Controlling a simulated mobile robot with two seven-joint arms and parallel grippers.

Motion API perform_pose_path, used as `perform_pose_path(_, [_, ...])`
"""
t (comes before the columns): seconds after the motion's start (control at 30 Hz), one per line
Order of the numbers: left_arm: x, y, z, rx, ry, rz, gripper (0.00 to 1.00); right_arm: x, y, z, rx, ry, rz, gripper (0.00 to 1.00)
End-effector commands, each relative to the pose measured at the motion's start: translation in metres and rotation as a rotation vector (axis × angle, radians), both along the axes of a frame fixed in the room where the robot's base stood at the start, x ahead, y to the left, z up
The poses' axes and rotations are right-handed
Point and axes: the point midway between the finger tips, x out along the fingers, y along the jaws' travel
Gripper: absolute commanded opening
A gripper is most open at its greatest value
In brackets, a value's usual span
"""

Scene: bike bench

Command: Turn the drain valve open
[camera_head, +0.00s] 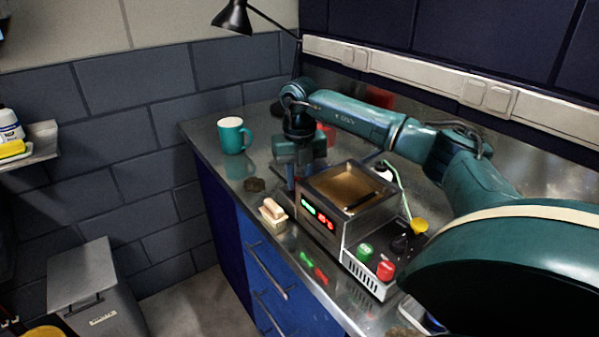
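A steel tank unit (345,233) with brownish liquid in its open basin stands on the bench. Its front has a lit green and red display. A green knob (365,252), a red knob (385,270), a black knob (400,243) and a yellow knob (419,225) are at its right end. I cannot tell for certain which part is the drain valve; it may be hidden behind my gripper. My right gripper (288,192) points down at the tank's left end, close beside its wall. Its fingertips are small and partly hidden, so its opening is unclear. My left gripper is out of view.
A teal mug (234,136) stands at the bench's back left. A wooden-handled brush (272,213) and a dark lump (254,185) lie left of the tank. A red object (326,133) is behind my gripper. My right arm spans above the bench from the right.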

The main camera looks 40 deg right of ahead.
Motion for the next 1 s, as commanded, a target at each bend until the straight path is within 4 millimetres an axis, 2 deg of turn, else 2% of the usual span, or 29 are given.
perform_pose_path(0.3, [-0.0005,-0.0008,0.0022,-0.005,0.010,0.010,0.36,0.0006,-0.0004,0.0014,0.000,-0.003,-0.107,0.04])
perform_pose_path(0.8, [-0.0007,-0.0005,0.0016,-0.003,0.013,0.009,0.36,0.0009,-0.0006,0.0013,0.000,-0.004,-0.123,0.04])
perform_pose_path(0.83, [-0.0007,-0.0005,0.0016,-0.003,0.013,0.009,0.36,0.0009,-0.0006,0.0013,0.000,-0.004,-0.122,0.28])
perform_pose_path(1.0, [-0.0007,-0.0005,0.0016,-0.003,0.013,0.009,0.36,0.0005,-0.0005,0.0009,-0.001,-0.003,-0.122,0.42])
